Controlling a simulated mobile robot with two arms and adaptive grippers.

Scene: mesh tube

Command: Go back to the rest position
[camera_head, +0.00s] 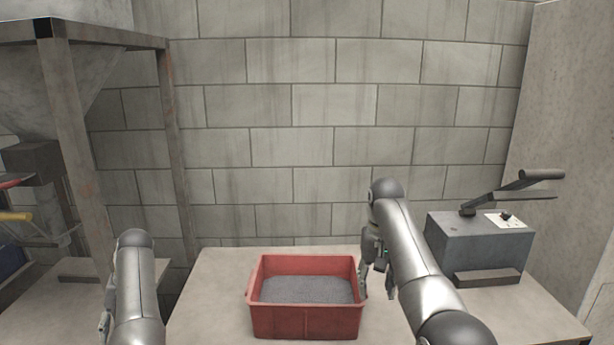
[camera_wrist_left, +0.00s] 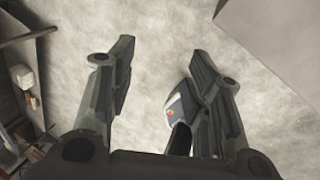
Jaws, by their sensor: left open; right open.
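In the head view my left arm comes in at the lower left, left of the table. Its gripper is mostly hidden there, with only a small part at the arm's left side. In the left wrist view my left gripper (camera_wrist_left: 160,75) has its fingers spread apart with nothing between them, over a bare pale floor. In the head view my right gripper (camera_head: 374,272) hangs beside the right wall of a red bin (camera_head: 305,323) that holds grey granules (camera_head: 306,290). The right gripper looks empty, and part of it is hidden behind my arm.
The red bin stands on a pale table (camera_head: 210,300). A grey sealer-like machine (camera_head: 478,245) with a raised lever sits at the right of the table. A metal frame (camera_head: 75,150) stands at the left, and a block wall (camera_head: 310,120) closes the back.

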